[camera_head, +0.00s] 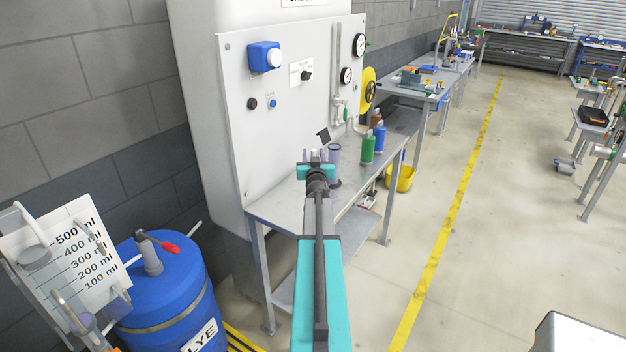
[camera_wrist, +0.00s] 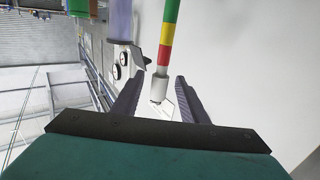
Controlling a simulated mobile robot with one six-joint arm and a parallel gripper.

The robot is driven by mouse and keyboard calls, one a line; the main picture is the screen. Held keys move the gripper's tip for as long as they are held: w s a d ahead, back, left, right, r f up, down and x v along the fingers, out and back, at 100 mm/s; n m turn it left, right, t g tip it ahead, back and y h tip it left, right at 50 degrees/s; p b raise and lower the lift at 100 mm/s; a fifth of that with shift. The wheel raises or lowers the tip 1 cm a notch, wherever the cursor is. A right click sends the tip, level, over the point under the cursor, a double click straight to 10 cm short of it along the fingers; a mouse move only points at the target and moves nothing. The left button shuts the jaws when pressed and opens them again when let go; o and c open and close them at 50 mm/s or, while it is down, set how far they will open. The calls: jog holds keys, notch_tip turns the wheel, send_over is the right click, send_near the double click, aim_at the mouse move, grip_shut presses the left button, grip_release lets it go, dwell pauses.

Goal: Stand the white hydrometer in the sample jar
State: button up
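My gripper (camera_head: 316,157) is over the near part of the steel bench. In the wrist view, its two dark fingers (camera_wrist: 159,78) are spread apart with visible gaps inside. A rod with green, yellow and red bands and a white end (camera_wrist: 159,88), apparently the hydrometer, shows between and beyond the fingertips; neither finger visibly touches it. In the head view I cannot make it out behind my gripper. The purple translucent cylinder (camera_head: 333,168), apparently the sample jar, stands upright on the bench just right of my gripper. It also shows at the top of the wrist view (camera_wrist: 121,20).
The bench (camera_head: 270,208) stands against a white cabinet panel (camera_head: 240,120) with gauges. A green bottle (camera_head: 368,149) and a blue bottle (camera_head: 379,138) stand right of the jar. A small dark plate (camera_head: 323,134) is behind my gripper. A blue drum (camera_head: 165,285) stands at lower left.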

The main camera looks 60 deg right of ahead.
jog(key=shift+p+x, duration=0.5)
jog(key=shift+x, duration=1.4)
jog(key=shift+f, duration=0.1)
grip_shut()
